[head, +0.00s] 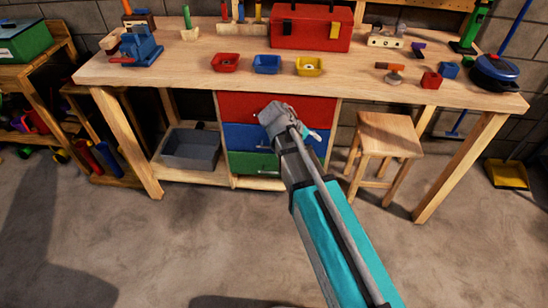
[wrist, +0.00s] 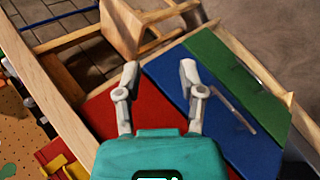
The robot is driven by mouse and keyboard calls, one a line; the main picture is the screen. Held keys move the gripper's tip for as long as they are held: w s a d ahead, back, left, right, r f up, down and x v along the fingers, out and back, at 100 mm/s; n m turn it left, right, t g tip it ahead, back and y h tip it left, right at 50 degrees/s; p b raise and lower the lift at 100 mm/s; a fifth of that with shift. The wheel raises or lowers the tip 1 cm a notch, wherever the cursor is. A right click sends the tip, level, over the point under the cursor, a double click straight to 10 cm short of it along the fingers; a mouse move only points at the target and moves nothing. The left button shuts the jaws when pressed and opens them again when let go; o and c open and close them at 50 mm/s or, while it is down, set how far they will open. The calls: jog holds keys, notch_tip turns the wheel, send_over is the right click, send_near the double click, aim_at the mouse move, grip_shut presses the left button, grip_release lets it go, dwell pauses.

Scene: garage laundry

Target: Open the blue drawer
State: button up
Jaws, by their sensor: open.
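The blue drawer (head: 241,137) is the middle one of three under the workbench, between a red drawer (head: 240,104) and a green drawer (head: 247,162). Its front looks flush with the others. My arm covers part of the drawer fronts in the head view. In the wrist view, my gripper (wrist: 160,80) is open and empty, with its fingers spread over the red and blue fronts. The blue drawer (wrist: 165,75) lies under and right of the right finger. A thin grey bar handle (wrist: 238,115) shows on it, to the right of the fingers and apart from them.
The workbench top (head: 190,72) above holds a red toolbox (head: 310,28), small coloured bins and tools. A grey bin (head: 190,147) sits on the low shelf left of the drawers. A wooden stool (head: 388,138) stands close on the right. The floor in front is clear.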

jog(key=w+a+f+n+t+h+b, duration=0.2)
jog(key=a+f+t+b, duration=0.2)
jog(key=a+f+b, duration=0.4)
jog(key=w+a+f+n+t+h+b, duration=0.2)
jog(key=a+f+b, duration=0.6)
jog(key=a+b, duration=0.7)
jog(key=shift+w+f+n+t+b, duration=0.15)
jog(key=shift+w+n+t+b, duration=0.6)
jog(key=shift+b, duration=0.8)
jog(key=shift+s+d+m, duration=0.1)
jog(key=shift+s+m, duration=0.1)
jog(key=shift+m, duration=0.05)
jog(key=x, duration=0.4)
jog(key=b+x, duration=0.1)
jog(key=x, duration=0.4)
jog(key=b+x, duration=0.1)
jog(key=x, duration=0.3)
jog(key=shift+w+d+r, duration=0.2)
grip_shut()
